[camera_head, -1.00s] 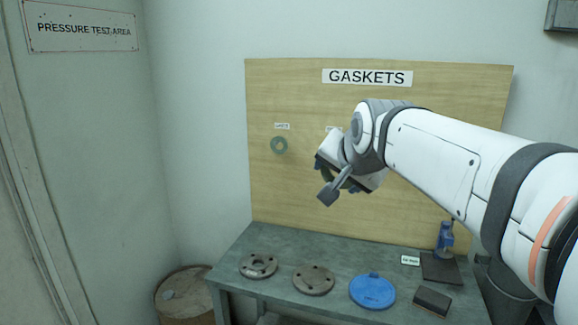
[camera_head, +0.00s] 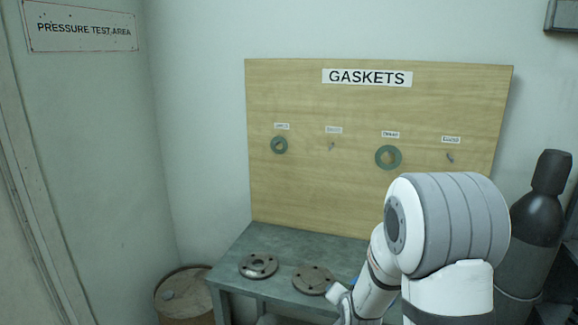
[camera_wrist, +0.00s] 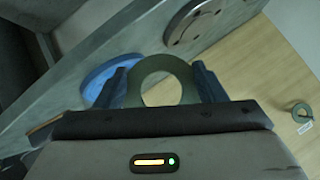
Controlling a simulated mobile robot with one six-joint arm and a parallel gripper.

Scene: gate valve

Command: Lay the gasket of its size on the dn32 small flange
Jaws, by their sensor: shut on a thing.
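My gripper (camera_wrist: 160,84) is shut on a grey-green ring gasket (camera_wrist: 134,92), held between its two blue fingertips in the wrist view. In the head view my own arm hides the gripper and the held gasket. Two grey round flanges lie on the bench: a left one (camera_head: 258,265) and one to its right (camera_head: 311,279), partly covered by my arm. A grey flange (camera_wrist: 193,27) also shows in the wrist view, beyond the gasket and apart from it. I cannot read any size mark on the flanges.
The gasket board (camera_head: 350,195) has a small gasket (camera_head: 279,145) at left, a larger one (camera_head: 388,157), and two bare hooks. A blue disc (camera_wrist: 98,80) lies on the bench (camera_head: 228,270). A rusty drum (camera_head: 185,295) stands left; a dark cylinder (camera_head: 530,235) stands right.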

